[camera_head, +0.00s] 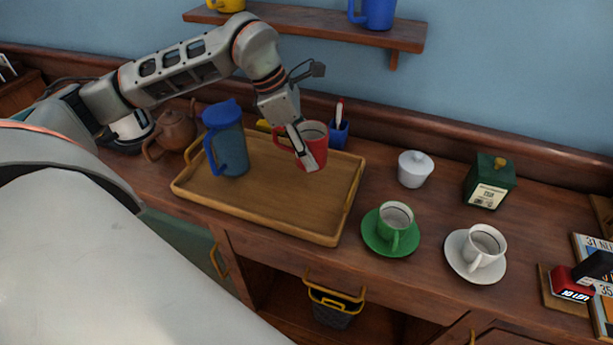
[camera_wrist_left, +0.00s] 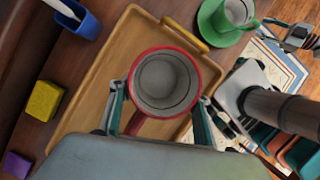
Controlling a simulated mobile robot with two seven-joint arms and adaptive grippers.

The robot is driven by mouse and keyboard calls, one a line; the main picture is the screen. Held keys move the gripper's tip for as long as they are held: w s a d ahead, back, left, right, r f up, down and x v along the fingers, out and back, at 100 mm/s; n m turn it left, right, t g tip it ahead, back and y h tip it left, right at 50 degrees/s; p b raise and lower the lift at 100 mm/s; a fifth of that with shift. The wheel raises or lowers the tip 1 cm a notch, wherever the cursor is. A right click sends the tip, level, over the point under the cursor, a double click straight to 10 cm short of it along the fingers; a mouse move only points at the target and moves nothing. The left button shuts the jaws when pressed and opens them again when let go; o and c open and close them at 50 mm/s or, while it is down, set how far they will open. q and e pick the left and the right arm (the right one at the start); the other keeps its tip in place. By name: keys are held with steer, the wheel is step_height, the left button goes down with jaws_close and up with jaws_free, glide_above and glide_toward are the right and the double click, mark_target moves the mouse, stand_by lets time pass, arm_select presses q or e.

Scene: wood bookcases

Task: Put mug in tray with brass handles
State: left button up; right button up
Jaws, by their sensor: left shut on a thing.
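The red mug (camera_head: 318,150), pale inside, is upright between the fingers of my left gripper (camera_head: 305,150). The left gripper is shut on it, with a finger on each side in the left wrist view (camera_wrist_left: 160,105). The mug's open top (camera_wrist_left: 165,80) faces that camera. The mug is over the back right part of the wooden tray (camera_head: 275,235); I cannot tell whether its base touches the tray. A brass handle (camera_head: 353,188) shows at the tray's right end. In the left wrist view, a dark gripper-like part (camera_wrist_left: 300,38), perhaps my right gripper, shows at the edge, unclear.
A blue pitcher (camera_head: 230,150) stands on the tray's left part. A blue pen holder (camera_head: 338,133) is behind. The tray's front middle is clear.

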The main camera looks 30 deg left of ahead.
arm_select(q)
step_height(320, 180, down, 5)
steer(key=shift+f, duration=0.15)
step_height(320, 180, down, 3)
steer(key=shift+f, duration=0.45)
steer(key=shift+w, duration=0.1)
arm_select(e)
steer(key=shift+w, duration=0.15)
steer(key=shift+f, duration=0.1)
arm_select(q)
steer(key=shift+f, duration=0.15)
steer(key=o, duration=1.3)
